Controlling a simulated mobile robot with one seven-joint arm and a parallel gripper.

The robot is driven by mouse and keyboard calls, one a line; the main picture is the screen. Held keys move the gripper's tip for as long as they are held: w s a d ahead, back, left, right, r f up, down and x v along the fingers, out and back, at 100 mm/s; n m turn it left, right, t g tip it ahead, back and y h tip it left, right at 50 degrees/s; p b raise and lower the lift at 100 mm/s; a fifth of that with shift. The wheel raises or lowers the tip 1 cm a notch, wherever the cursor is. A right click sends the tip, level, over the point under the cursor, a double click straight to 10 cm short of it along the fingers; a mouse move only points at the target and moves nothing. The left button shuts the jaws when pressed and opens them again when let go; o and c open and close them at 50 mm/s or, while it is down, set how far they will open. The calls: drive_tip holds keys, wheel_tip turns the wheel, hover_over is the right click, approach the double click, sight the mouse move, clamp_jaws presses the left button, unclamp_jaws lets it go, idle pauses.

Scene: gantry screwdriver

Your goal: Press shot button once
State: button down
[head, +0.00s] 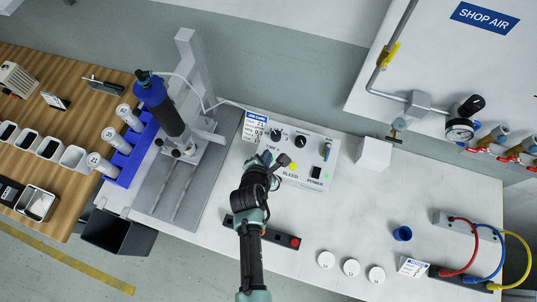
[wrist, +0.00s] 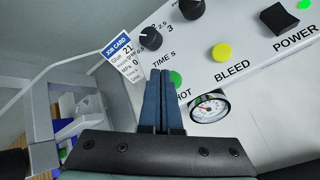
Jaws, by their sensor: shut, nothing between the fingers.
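The control box (head: 308,150) stands on the white bench in the head view. The shot button (wrist: 176,78) is green and shows in the wrist view beside my fingertips, partly covered by them; its label reads only "HOT", the first letter hidden. My gripper (head: 268,157) is at the box's front left in the head view and hides that button there. In the wrist view my gripper (wrist: 160,73) is shut and empty, its blue fingers together just left of the button. I cannot tell whether they touch the panel.
A yellow bleed button (wrist: 222,52), a pressure gauge (wrist: 208,107), a time knob (wrist: 152,38) and a black power switch (wrist: 278,18) are close by on the panel. A job card (wrist: 122,50) is at its left. A dispenser stand (head: 190,110) rises left of the box.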

wheel_tip(320, 180, up, 5)
drive_tip(key=p, duration=0.5)
drive_tip(key=shift+r+p, duration=0.1)
drive_tip(key=shift+p, duration=0.2)
idle(1.7)
